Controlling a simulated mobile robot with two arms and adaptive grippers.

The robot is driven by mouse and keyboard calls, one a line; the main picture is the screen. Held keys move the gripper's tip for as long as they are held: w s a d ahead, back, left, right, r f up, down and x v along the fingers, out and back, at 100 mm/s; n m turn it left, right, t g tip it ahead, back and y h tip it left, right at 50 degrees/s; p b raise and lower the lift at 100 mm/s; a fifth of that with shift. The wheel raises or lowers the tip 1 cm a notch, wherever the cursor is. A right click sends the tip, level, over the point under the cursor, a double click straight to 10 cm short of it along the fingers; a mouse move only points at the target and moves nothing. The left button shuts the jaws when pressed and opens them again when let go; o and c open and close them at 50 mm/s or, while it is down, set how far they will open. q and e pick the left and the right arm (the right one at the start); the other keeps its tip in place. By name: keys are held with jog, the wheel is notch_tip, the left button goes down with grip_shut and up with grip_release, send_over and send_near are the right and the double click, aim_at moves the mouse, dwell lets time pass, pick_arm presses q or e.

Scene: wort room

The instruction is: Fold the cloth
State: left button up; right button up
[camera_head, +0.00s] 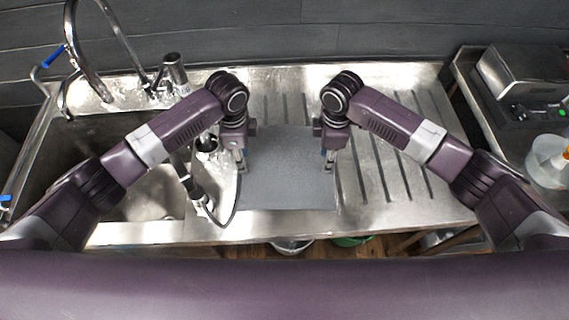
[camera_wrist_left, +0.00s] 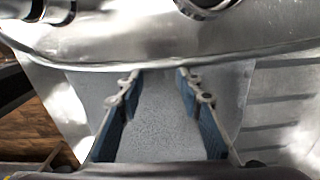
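The grey cloth (camera_head: 285,170) lies flat and spread out on the ribbed steel drainboard. My left gripper (camera_head: 242,166) points down at the cloth's left edge. In the left wrist view the left gripper (camera_wrist_left: 158,78) has its blue-padded fingers apart, with grey cloth (camera_wrist_left: 158,130) showing in the gap and nothing visibly pinched. My right gripper (camera_head: 328,164) points down at the cloth's right edge. Its fingers are small and seen edge-on, so I cannot tell whether they are apart. The arms hide parts of the cloth's upper corners.
A sink basin (camera_head: 150,195) with a tall faucet (camera_head: 88,60) is at the left. A shiny metal item (camera_head: 220,185) sits close beside my left gripper. The drainboard (camera_head: 395,170) right of the cloth is clear. A side counter with a metal device (camera_head: 520,80) stands at far right.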

pick_arm(q)
jog(key=shift+f, duration=0.35)
pick_arm(e)
jog(key=shift+f, duration=0.4)
pick_arm(q)
jog(key=shift+s+f, duration=0.1)
jog(key=shift+f, duration=0.05)
pick_arm(e)
jog(key=shift+s+f, duration=0.1)
jog(key=shift+f, duration=0.1)
pick_arm(q)
jog(key=shift+f, duration=0.2)
pick_arm(e)
jog(key=shift+f, duration=0.15)
pick_arm(q)
jog(key=shift+c, duration=1)
pick_arm(e)
jog(key=shift+c, duration=1)
pick_arm(q)
jog(key=shift+s+f, duration=0.1)
jog(key=shift+f, duration=0.05)
grip_shut()
pick_arm(e)
jog(key=shift+s+f, duration=0.1)
grip_shut()
